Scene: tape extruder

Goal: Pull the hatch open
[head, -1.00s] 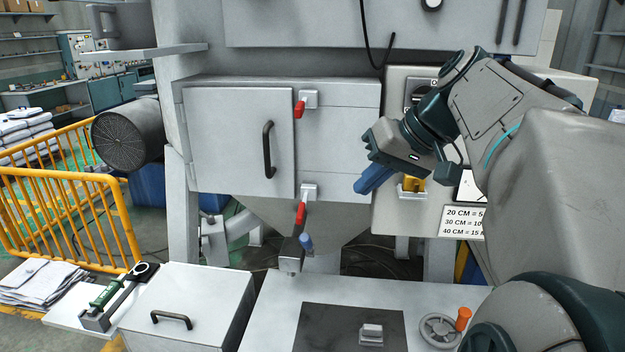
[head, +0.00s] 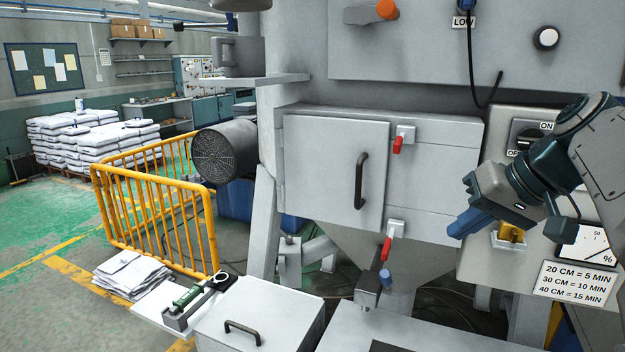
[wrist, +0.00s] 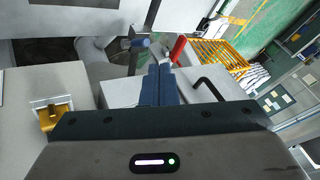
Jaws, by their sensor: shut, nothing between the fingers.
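The hatch (head: 325,170) is a flat grey door on the front of the machine. It looks shut and has a dark vertical bar handle (head: 361,181) near its right edge, with hinges on its left. Two red-handled latches stand just right of the door, an upper one (head: 398,145) and a lower one (head: 386,249). My gripper (head: 468,222) has blue fingers and is shut and empty, to the right of the hatch and apart from the handle. In the wrist view the closed blue fingers (wrist: 159,85) show with a red latch handle (wrist: 178,49) beyond them.
A control panel with a rotary switch (head: 528,135) and a yellow part (head: 510,233) are close to my gripper. A grey box (head: 285,305) stands below the hatch. A yellow railing (head: 160,220) and a dark round motor cover (head: 222,153) are at left.

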